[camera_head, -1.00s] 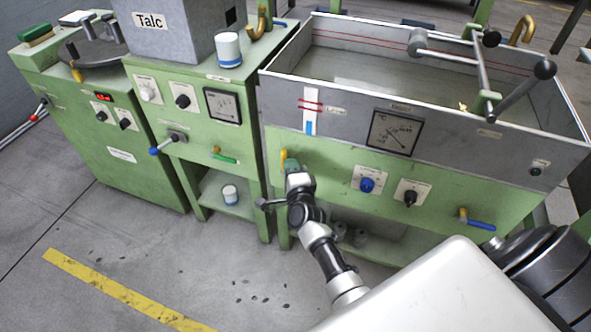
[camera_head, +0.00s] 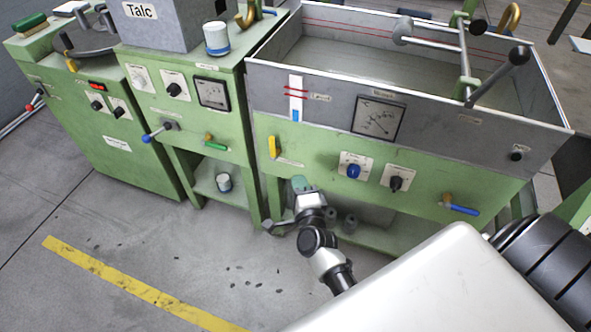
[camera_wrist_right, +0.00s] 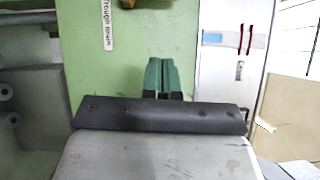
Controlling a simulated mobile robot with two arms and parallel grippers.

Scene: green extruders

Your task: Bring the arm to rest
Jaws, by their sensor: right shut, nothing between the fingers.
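My right gripper (camera_head: 298,182) is in front of the green trough cabinet (camera_head: 325,150), low in its left part. Its green fingertips (camera_wrist_right: 165,76) are together and empty in the right wrist view, facing the green panel. A yellow valve handle (camera_head: 273,147) stands upright on the panel, above and left of the gripper and apart from it. A yellow part (camera_wrist_right: 100,4) shows at the top edge of the right wrist view, beside a white label (camera_wrist_right: 107,24). My left gripper is not in view.
The trough (camera_head: 345,75) stands above the panel, with a dial (camera_head: 378,116) on its front. A blue knob (camera_head: 353,171), a black knob (camera_head: 396,183) and a blue-handled valve (camera_head: 460,209) are to the right. The floor (camera_head: 180,270) at lower left is clear, with a yellow stripe (camera_head: 140,283).

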